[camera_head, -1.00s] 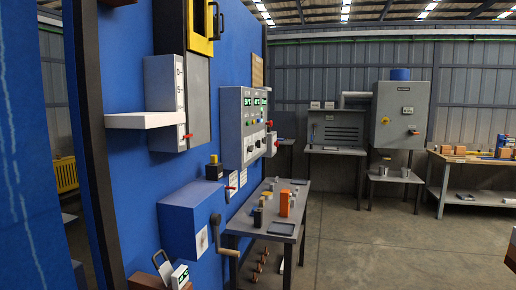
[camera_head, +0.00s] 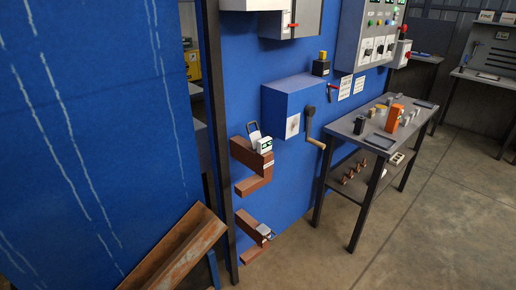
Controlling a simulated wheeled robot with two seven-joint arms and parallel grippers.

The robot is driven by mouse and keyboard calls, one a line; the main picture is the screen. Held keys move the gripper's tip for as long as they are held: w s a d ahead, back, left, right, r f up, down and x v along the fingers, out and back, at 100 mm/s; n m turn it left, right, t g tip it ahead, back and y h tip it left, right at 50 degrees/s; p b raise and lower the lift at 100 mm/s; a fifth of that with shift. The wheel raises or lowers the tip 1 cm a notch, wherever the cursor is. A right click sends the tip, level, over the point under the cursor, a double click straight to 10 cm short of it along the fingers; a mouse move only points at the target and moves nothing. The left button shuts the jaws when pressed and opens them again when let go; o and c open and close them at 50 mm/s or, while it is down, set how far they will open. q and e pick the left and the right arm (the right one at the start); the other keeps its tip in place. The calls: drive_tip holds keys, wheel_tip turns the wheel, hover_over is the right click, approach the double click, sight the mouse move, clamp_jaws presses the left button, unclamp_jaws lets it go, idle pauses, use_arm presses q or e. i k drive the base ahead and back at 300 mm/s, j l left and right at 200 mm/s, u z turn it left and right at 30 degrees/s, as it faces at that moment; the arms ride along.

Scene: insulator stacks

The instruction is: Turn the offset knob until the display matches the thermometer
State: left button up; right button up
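A grey control panel (camera_head: 349,36) is on the blue wall at the upper right, cut off by the top edge. Its face carries lit buttons and several dials or knobs; which one is the offset knob is too small to tell. A small white device with a green display (camera_head: 264,145) sits on the upper brown bar (camera_head: 247,157) at the wall. Its figures are too small to read, and I cannot tell whether it is the thermometer. Neither of my grippers is in view.
A blue box (camera_head: 292,98) with a crank handle (camera_head: 312,130) juts from the wall. A grey table (camera_head: 348,127) with an orange block (camera_head: 389,118) stands to its right. A rusty channel (camera_head: 177,252) leans at the lower left. Concrete floor (camera_head: 430,220) is clear at the lower right.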

sight(379, 49)
drive_tip(key=l, duration=0.8)
drive_tip(key=i+l, duration=0.15)
drive_tip(key=l, duration=1.45)
drive_tip(key=i, duration=0.05)
